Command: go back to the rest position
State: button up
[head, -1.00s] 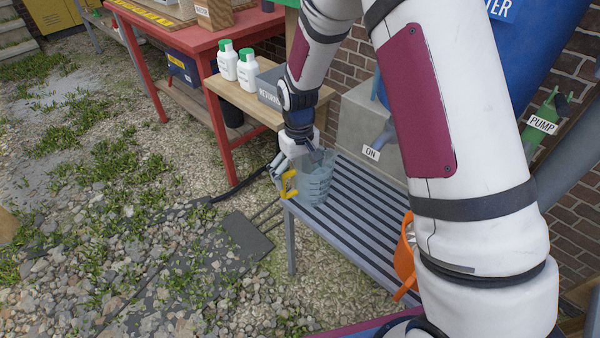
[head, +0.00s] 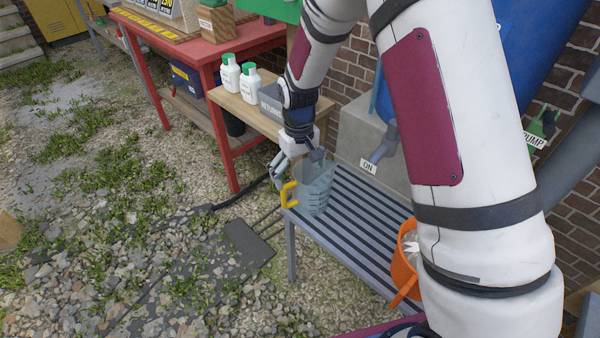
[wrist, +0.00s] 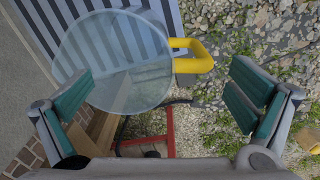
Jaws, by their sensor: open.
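A clear measuring jug (head: 316,188) with a yellow handle (head: 287,195) stands upright on the grey slatted bench (head: 345,228). My gripper (head: 288,164) is at the jug's upper left in the head view; its fingers are small and partly hidden there. In the wrist view my gripper (wrist: 160,105) is open with its green-padded fingers wide apart and nothing held. The jug (wrist: 120,62) and its yellow handle (wrist: 192,57) lie beyond the fingertips there, apart from both pads.
An orange bucket (head: 404,270) stands at the bench's right end, partly behind my arm. White bottles (head: 240,78) stand on a wooden side table by a red table (head: 222,50). A tap (head: 384,145) labelled ON is behind the bench. Gravel at left is open.

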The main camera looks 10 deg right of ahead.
jog(key=shift+r, duration=0.15)
dwell(0.3)
jog(key=s+d+r+m, duration=0.1)
jog(key=s+d+r, duration=0.1)
jog(key=s+r, duration=0.65)
jog(key=s+d+r+m, duration=0.1)
jog(key=s+d+r, duration=0.3)
jog(key=r, duration=0.7)
jog(key=s+d+r+m, duration=0.1)
jog(key=s+r, duration=0.2)
jog(key=s, duration=0.9)
jog(key=s+d+r+m, duration=0.1)
jog(key=s+r, duration=0.2)
jog(key=s, duration=0.9)
notch_tip(320, 180, up, 18)
jog(key=t+p, duration=0.4)
jog(key=p, duration=1.3)
jog(key=shift+a+r, duration=0.15)
jog(key=shift+a, duration=0.2)
